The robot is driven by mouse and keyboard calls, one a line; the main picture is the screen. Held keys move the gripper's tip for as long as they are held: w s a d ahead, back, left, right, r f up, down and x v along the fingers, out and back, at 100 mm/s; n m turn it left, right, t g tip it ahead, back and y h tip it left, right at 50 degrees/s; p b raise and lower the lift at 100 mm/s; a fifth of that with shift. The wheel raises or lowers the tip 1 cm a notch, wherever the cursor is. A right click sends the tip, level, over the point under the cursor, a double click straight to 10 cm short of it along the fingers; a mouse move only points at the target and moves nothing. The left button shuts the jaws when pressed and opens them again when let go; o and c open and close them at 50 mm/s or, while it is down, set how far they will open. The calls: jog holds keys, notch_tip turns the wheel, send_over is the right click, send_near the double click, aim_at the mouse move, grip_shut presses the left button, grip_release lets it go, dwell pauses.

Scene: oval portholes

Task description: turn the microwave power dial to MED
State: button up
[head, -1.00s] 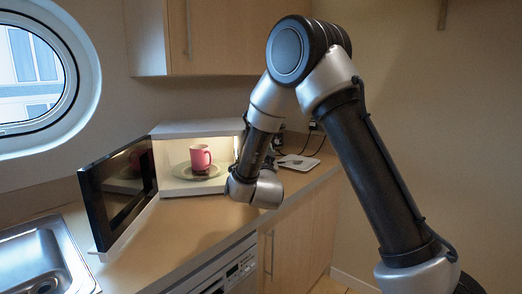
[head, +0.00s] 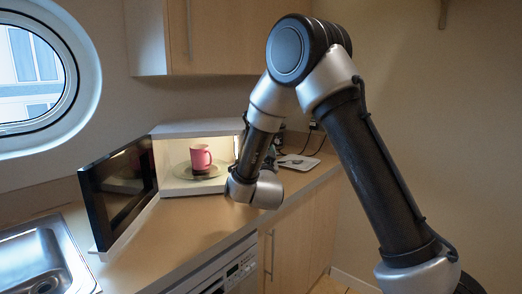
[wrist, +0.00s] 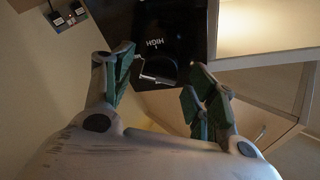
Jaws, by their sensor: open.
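The white microwave (head: 195,128) stands on the counter with its dark door (head: 118,195) swung open to the left. In the wrist view its black control panel (wrist: 185,20) shows the word HIGH upside down. The power dial (wrist: 157,76) is a dark knob with a bright metallic edge just below that word; which setting it points at I cannot tell. My gripper (wrist: 160,72) is open, with its green-padded fingers on either side of the dial; contact is not visible. In the head view my wrist hides the panel and the dial.
A pink mug (head: 200,157) stands on a plate inside the lit microwave. A sink (head: 45,262) lies at the left, and a white flat item (head: 298,162) with cables lies right of the microwave. Cabinets (head: 230,40) hang above. The front counter is clear.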

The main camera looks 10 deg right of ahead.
jog(key=v, duration=1.1)
jog(key=shift+s+f, duration=0.15)
jog(key=shift+s, duration=0.15)
jog(key=s+d+r+n+g+y, duration=0.3)
jog(key=s+d+n+g+y, duration=0.15)
jog(key=g+y, duration=0.2)
jog(key=s+d+n+g+h, duration=0.1)
jog(key=s+d+g, duration=0.3)
jog(key=s, duration=0.9)
jog(key=s+d+n+g+h, duration=0.2)
jog(key=s+d+g, duration=0.3)
jog(key=s, duration=0.9)
jog(key=d, duration=0.3)
jog(key=shift+s+d+r+n, duration=0.2)
jog(key=shift+d+n, duration=0.15)
jog(key=shift+d, duration=0.05)
jog(key=shift+g, duration=0.25)
